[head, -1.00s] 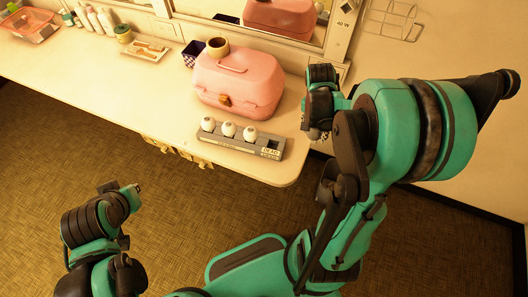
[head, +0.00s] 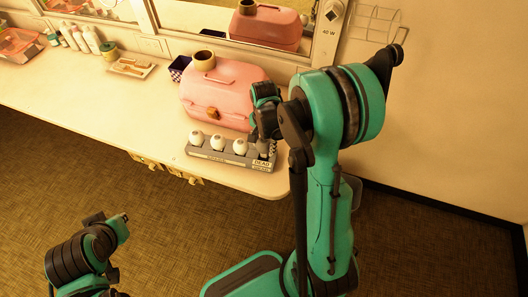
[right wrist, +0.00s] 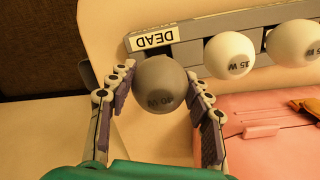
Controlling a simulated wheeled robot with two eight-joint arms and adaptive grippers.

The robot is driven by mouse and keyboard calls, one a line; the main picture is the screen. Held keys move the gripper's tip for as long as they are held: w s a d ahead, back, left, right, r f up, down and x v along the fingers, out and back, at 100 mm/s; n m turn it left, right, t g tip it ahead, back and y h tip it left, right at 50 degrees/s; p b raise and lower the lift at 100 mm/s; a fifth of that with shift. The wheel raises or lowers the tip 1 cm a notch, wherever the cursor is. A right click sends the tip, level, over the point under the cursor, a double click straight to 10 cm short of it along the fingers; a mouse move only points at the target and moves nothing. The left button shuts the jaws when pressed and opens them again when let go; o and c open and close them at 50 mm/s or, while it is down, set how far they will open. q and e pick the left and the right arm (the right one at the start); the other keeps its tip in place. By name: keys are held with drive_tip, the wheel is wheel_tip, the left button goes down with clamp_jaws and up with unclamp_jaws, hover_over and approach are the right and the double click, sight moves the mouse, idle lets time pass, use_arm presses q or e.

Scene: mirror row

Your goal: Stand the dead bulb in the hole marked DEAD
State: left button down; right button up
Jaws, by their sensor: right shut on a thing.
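The dead bulb (right wrist: 160,84) is dark grey, with upside-down lettering on its globe. My right gripper (right wrist: 162,95) is shut on it, a finger on each side. The grey bulb rack (head: 205,153) lies near the table's front edge, with several white bulbs standing in it, two of them (right wrist: 229,55) in the right wrist view. The DEAD label (right wrist: 153,39) is just beyond the grey bulb. The bulb covers the hole there, so I cannot tell whether its base is inside. My left gripper (head: 112,222) hangs low at the left, away from the table; its fingers are unclear.
A pink case (head: 225,95) stands right behind the rack, close to my right gripper. A mirror (head: 265,25) runs along the back wall. A tray (head: 132,67), bottles (head: 91,40) and a dark blue cup (head: 180,67) stand further left. The table's front left is clear.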

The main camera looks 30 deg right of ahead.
sight(264, 151)
drive_tip(key=shift+f+b, duration=0.7)
drive_tip(key=shift+f, duration=1.2)
drive_tip(key=shift+f, duration=0.1)
drive_tip(key=o, duration=1)
drive_tip(key=shift+c, duration=0.2)
